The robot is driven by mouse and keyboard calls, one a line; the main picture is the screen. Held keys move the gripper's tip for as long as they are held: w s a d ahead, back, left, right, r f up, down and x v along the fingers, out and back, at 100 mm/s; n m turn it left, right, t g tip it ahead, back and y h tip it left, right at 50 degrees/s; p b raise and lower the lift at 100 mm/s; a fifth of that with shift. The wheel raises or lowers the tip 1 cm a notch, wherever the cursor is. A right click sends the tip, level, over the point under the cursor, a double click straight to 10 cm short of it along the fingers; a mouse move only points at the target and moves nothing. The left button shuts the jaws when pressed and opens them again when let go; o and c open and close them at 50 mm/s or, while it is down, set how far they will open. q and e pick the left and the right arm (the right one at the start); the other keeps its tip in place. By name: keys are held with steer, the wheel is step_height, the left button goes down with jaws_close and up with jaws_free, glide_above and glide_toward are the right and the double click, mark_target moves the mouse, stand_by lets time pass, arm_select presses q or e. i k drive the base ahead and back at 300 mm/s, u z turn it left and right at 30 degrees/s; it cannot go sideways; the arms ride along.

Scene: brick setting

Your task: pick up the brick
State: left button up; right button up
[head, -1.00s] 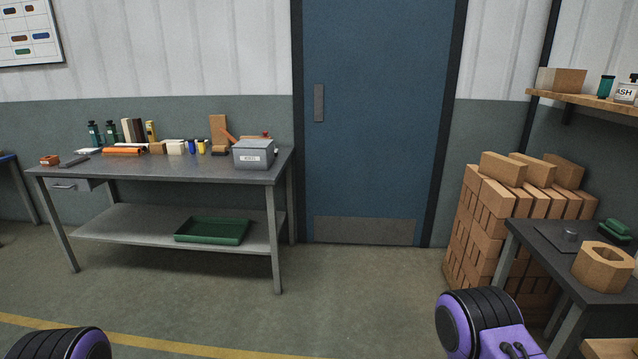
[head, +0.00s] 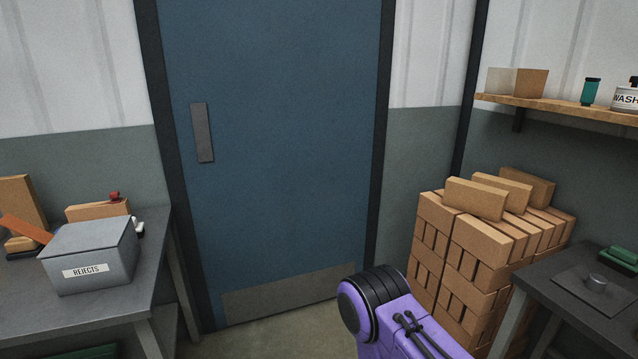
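A tall stack of tan bricks (head: 463,252) stands on the floor right of the door, in front of the wall. Several loose bricks lie on top of it, among them a front one (head: 475,198) and one farther back (head: 527,187). I cannot tell which brick is meant. A purple and black link of my own arm shows at the bottom centre, in front of the stack's lower left. Neither of my grippers is in view.
A grey bench at left holds a grey box marked REJECTS (head: 90,254). A dark table (head: 570,306) stands at right, close to the stack. A wooden shelf (head: 560,108) hangs above it. A blue door (head: 275,150) is shut. Some floor (head: 275,335) before it is clear.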

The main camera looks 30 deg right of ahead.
mark_target(488, 202)
steer(key=z, duration=0.4)
steer(key=i, duration=1.05)
steer(key=z, duration=1.75)
steer(key=i, duration=1)
steer(key=z, duration=0.85)
